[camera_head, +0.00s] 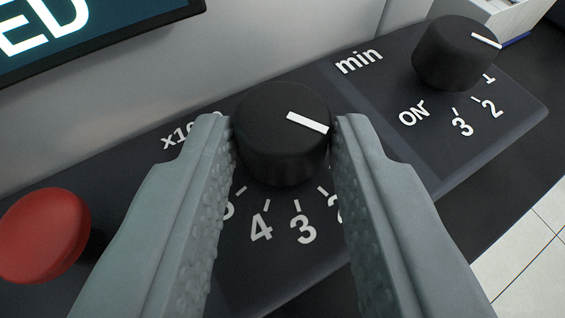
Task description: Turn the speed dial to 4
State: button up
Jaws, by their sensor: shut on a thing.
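The black speed dial (275,125) sits on the dark panel in the middle of the view, beside the "x10" label. Its white pointer line points right and slightly down, toward the right fingertip. The numbers 4 and 3 show below the dial. Parts of a 5 and a 2 show beside my fingers, and the rest of the scale is hidden behind them. My gripper (283,135) is shut on the dial, with one grey finger on its left side and one on its right.
A second black dial (456,54), marked min, ON, 1, 2 and 3, stands at the upper right. A red push button (45,235) is at the lower left. A screen (85,35) is at the upper left. Tiled floor (525,265) shows at the lower right.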

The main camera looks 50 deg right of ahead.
jog(key=shift+w+a+m+g+h, duration=0.1)
jog(key=shift+m+g+h, duration=0.3)
jog(key=shift+m, duration=0.1)
jog(key=o, duration=1)
jog(key=v, duration=1.7)
jog(key=shift+a+r, duration=0.15)
jog(key=shift+a, duration=0.05)
